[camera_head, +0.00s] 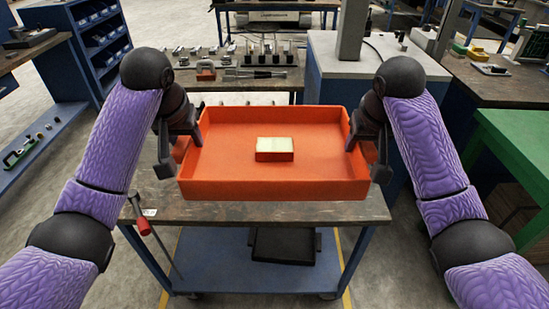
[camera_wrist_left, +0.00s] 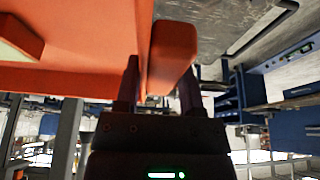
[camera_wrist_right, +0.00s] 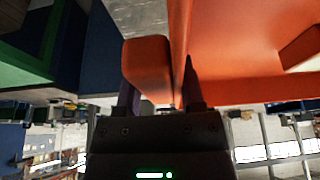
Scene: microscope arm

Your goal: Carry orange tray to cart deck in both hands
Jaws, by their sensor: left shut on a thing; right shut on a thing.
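The orange tray (camera_head: 272,189) is level in the middle of the head view, over the dark wooden cart deck (camera_head: 250,212). Whether its underside touches the deck is hidden. A small block (camera_head: 275,150), orange-red with a pale top, lies inside the tray near its middle. My left gripper (camera_head: 182,140) is shut on the tray's left side; in the left wrist view its fingers straddle an orange handle (camera_wrist_left: 172,55). My right gripper (camera_head: 366,140) is shut on the tray's right side; in the right wrist view its fingers straddle the other handle (camera_wrist_right: 147,62).
A bench with tools (camera_head: 255,75) stands behind the cart. A grey-topped cabinet (camera_head: 375,62) is behind at right, and a green table (camera_head: 515,135) is at far right. A red-handled tool (camera_head: 142,222) hangs at the cart's left. The lower blue shelf (camera_head: 210,262) holds a dark object.

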